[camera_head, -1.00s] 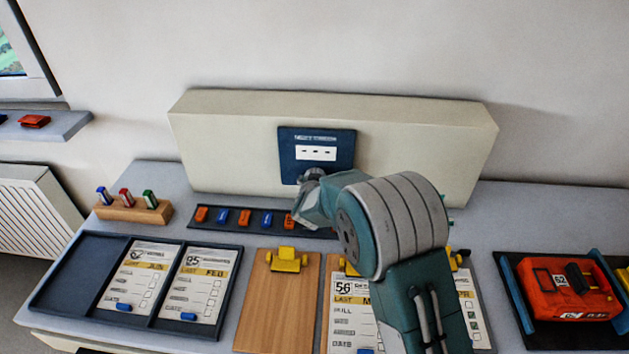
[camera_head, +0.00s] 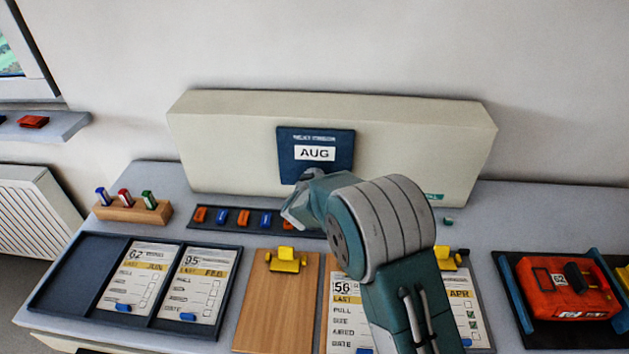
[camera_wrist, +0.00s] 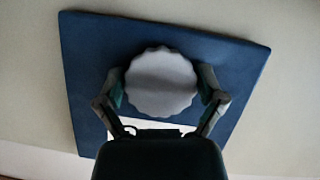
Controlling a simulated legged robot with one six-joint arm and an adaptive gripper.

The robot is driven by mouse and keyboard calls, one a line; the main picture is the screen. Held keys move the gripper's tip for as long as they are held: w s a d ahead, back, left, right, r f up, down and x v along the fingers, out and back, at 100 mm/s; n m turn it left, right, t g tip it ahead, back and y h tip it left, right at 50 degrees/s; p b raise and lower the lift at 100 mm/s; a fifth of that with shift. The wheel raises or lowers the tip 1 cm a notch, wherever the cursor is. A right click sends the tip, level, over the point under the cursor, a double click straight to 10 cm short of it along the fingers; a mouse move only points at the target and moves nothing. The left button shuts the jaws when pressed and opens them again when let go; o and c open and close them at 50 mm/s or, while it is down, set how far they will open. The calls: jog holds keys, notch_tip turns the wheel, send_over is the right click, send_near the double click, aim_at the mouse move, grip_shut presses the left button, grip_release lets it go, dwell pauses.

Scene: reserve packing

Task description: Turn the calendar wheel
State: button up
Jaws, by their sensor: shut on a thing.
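The calendar (camera_head: 338,149) is a dark blue plate on the front of a long cream block. Its white window (camera_head: 315,153) reads AUG. In the wrist view the calendar wheel (camera_wrist: 160,82) is a pale grey, scalloped disc in front of the blue plate (camera_wrist: 235,60). My gripper (camera_wrist: 161,90) has a finger on each side of the wheel and is shut on it. The wheel lies low on the plate. In the head view my gripper and arm hide the wheel.
A dark strip of coloured clips (camera_head: 190,226), a wooden clipboard (camera_head: 275,315), a dark card tray (camera_head: 75,270) and a wooden holder (camera_head: 130,211) lie left of my arm. An orange case (camera_head: 565,290) is right.

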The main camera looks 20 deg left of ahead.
jog(key=o, duration=0.8)
jog(key=shift+a, duration=0.2)
jog(key=shift+o, duration=0.2)
jog(key=v, duration=1.2)
jog(key=shift+a+f, duration=0.1)
